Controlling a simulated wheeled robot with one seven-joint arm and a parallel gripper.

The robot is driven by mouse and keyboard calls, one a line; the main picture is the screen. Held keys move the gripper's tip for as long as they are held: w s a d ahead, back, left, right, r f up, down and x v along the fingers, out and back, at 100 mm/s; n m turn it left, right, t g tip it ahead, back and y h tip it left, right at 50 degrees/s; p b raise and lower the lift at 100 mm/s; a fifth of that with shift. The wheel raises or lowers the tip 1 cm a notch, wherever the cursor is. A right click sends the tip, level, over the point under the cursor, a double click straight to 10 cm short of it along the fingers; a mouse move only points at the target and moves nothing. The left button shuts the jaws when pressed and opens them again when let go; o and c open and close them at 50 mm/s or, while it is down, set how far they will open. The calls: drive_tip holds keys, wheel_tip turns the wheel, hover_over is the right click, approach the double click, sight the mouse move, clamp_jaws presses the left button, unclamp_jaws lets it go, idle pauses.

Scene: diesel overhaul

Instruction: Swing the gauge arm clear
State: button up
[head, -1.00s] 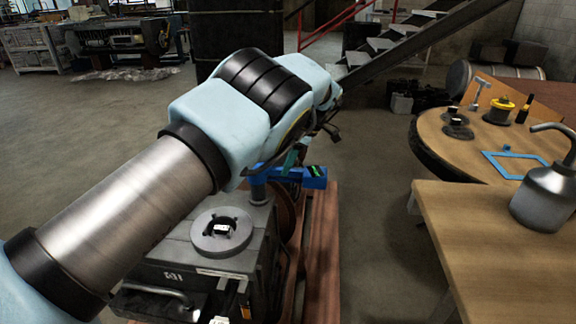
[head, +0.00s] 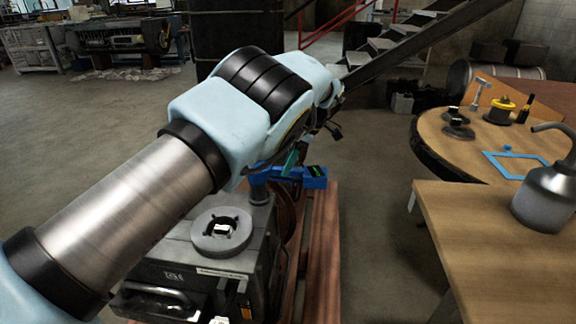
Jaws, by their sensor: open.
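A grey ring-shaped part (head: 221,232) with a dark bore lies on top of the engine (head: 180,258), left of the gauge arm. My gripper (head: 334,130) shows only in part beyond my wrist, as dark pieces above and slightly right of the gauge arm. It looks open and apart from the gauge's display end, though my arm hides much of this spot.
The engine stands on a reddish-brown wooden pallet (head: 322,250). On the right are a wooden table (head: 470,230) with a metal oil can (head: 545,195) and a round table (head: 450,148) with tools and a blue frame (head: 515,165). Open floor lies between pallet and tables.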

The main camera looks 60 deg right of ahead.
sight(303, 170)
drive_tip(key=v, duration=1)
